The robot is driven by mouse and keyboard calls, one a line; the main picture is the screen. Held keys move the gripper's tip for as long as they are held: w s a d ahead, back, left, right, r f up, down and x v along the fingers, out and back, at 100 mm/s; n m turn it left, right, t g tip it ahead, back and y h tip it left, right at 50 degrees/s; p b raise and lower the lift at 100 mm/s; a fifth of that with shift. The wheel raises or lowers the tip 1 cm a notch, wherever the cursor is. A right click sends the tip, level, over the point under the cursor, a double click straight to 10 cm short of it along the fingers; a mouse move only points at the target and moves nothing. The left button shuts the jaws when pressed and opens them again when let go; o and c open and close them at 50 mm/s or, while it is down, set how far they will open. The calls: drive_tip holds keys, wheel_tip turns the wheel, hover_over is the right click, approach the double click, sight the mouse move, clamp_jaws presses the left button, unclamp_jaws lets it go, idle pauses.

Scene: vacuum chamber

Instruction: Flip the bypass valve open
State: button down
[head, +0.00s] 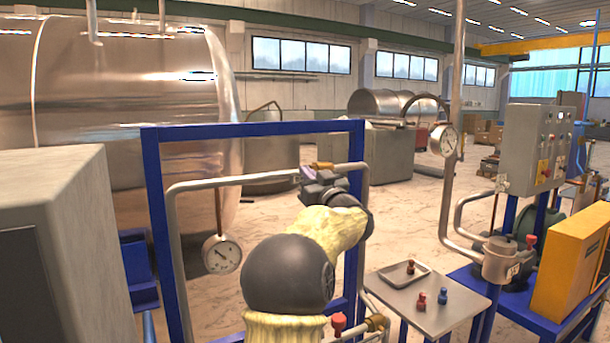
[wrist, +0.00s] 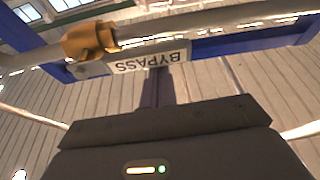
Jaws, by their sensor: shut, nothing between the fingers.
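The bypass valve's brass body (head: 322,166) sits on the upper pipe of the blue frame in the head view. In the wrist view the brass body (wrist: 90,40) is at upper left on the pale pipe. Beside it an upside-down BYPASS label (wrist: 150,63) hangs under the pipe. My gripper (head: 308,175) is just below and left of the brass body in the head view, at pipe height. In the wrist view its shut, empty fingers (wrist: 155,82) reach up to the label's lower edge. Contact cannot be told. The valve's handle and its position are not clear.
A pressure gauge (head: 221,254) hangs at left, and a red-handled valve (head: 339,322) is low by my arm. A small table (head: 428,310) with a tray (head: 403,273) stands at right. A grey cabinet (head: 50,240) fills the near left.

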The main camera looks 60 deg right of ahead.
drive_tip(key=s+a, duration=0.5)
drive_tip(key=s, duration=0.2)
drive_tip(key=shift+s+a+r+p, duration=0.25)
drive_tip(key=shift+s+r+p, duration=0.05)
drive_tip(key=shift+s, duration=0.05)
idle(0.5)
idle(0.7)
